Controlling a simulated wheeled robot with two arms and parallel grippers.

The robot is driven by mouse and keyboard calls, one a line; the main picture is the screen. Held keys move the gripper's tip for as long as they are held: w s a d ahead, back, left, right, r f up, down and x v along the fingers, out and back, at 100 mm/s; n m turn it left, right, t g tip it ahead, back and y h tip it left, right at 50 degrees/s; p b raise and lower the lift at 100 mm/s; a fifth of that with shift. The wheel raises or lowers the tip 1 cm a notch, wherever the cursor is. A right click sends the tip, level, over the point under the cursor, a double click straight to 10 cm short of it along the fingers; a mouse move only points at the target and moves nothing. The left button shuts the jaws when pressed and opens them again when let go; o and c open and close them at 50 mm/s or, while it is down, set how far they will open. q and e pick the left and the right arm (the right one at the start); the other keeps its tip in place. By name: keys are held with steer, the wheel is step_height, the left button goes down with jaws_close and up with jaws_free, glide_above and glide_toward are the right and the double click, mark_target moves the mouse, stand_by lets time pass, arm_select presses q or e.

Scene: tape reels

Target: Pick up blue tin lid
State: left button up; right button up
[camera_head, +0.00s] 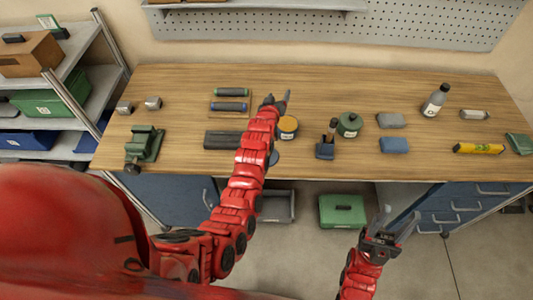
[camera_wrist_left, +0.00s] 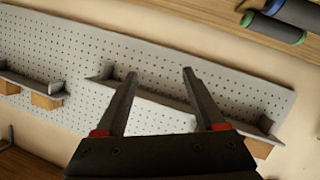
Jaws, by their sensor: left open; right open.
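A small dark blue round thing (camera_head: 273,158), probably the blue tin lid, lies near the front edge of the workbench. My left forearm partly hides it, and the left wrist view does not show it. My left gripper (camera_head: 278,98) is open and empty over the back half of the bench, beyond the blue thing. In the left wrist view its two fingers (camera_wrist_left: 159,74) are apart with nothing between them, facing the pegboard. My right gripper (camera_head: 396,218) is open and empty, in front of the bench and below its edge.
A tin with a yellow label (camera_head: 288,128) stands close to my left arm. A green jar (camera_head: 349,125), a dark brush holder (camera_head: 325,150), blue-grey blocks (camera_head: 394,145) and a grey bottle (camera_head: 436,101) stand to the right. A green vise (camera_head: 145,143) is at left. The back middle is clear.

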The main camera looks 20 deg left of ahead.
arm_select(q)
steer(key=s+r+g+h, duration=0.1)
steer(key=s+g, duration=1.1)
steer(key=g, duration=0.2)
steer(key=shift+n+g, duration=0.3)
steer(key=shift+n, duration=0.1)
steer(key=f+b, duration=0.3)
steer(key=f, duration=0.1)
steer(key=f+b, duration=0.3)
steer(key=f, duration=0.1)
steer(key=f+b, duration=0.3)
steer(key=f, duration=0.1)
steer(key=shift+s+a+f+b, duration=0.1)
steer(key=shift+s+a+b, duration=0.15)
steer(key=shift+s+b, duration=0.1)
steer(key=shift+f+p, duration=0.35)
steer(key=shift+p, duration=0.15)
steer(key=f+p, duration=0.2)
steer(key=shift+w+f, duration=0.2)
steer(key=shift+f, duration=0.95)
jaws_close()
